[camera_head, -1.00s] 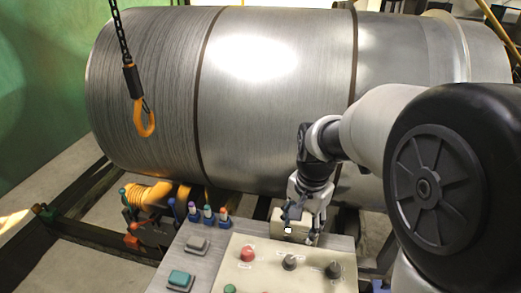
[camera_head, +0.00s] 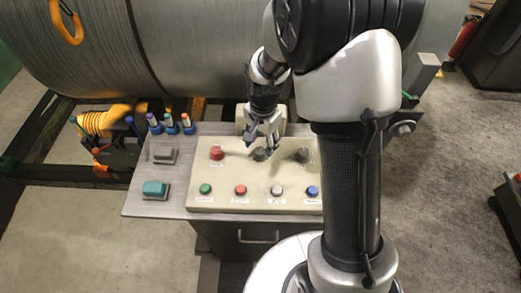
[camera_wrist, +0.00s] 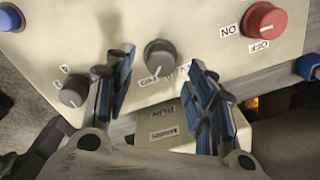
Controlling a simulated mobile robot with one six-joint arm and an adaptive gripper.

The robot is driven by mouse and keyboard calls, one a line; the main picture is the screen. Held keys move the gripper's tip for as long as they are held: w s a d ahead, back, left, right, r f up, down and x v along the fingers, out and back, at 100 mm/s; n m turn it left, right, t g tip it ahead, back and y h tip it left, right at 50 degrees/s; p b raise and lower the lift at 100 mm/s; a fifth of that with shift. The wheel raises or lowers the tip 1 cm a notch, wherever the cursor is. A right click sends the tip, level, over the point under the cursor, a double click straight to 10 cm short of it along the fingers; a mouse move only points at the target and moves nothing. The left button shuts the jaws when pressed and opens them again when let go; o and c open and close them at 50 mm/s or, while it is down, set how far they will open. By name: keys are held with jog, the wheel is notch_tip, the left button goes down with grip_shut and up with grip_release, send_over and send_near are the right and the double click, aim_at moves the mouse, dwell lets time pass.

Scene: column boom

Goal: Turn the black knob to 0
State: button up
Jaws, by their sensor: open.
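Two dark knobs are on the beige control panel (camera_head: 222,174); I cannot tell which one the task names. The middle dark knob (camera_head: 261,154) shows in the wrist view (camera_wrist: 160,57) between and beyond my fingers, with a pale pointer line and a partly hidden label. The other dark knob (camera_head: 303,155) is at the left in the wrist view (camera_wrist: 74,92), beside small labels too blurred to read. My gripper (camera_head: 262,143) is open and empty, just over the middle knob. I cannot tell whether it touches the knob.
A red knob (camera_wrist: 265,20) labelled ON and OFF sits beside the middle knob. Coloured buttons line the panel's front, including a green one (camera_head: 205,188). A small labelled box (camera_wrist: 180,133) stands behind the panel. A large metal coil (camera_head: 200,50) lies beyond.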

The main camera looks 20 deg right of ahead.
aim_at(260, 153)
jog(key=shift+f, duration=1.35)
jog(key=shift+c, duration=0.2)
jog(key=c, duration=1)
jog(key=shift+n, duration=0.4)
jog(key=n, duration=0.3)
jog(key=shift+w+n, duration=0.1)
jog(key=shift+n, duration=0.2)
jog(key=shift+a+n+p, duration=0.1)
jog(key=shift+n+p, duration=0.4)
jog(key=shift+n, duration=1.7)
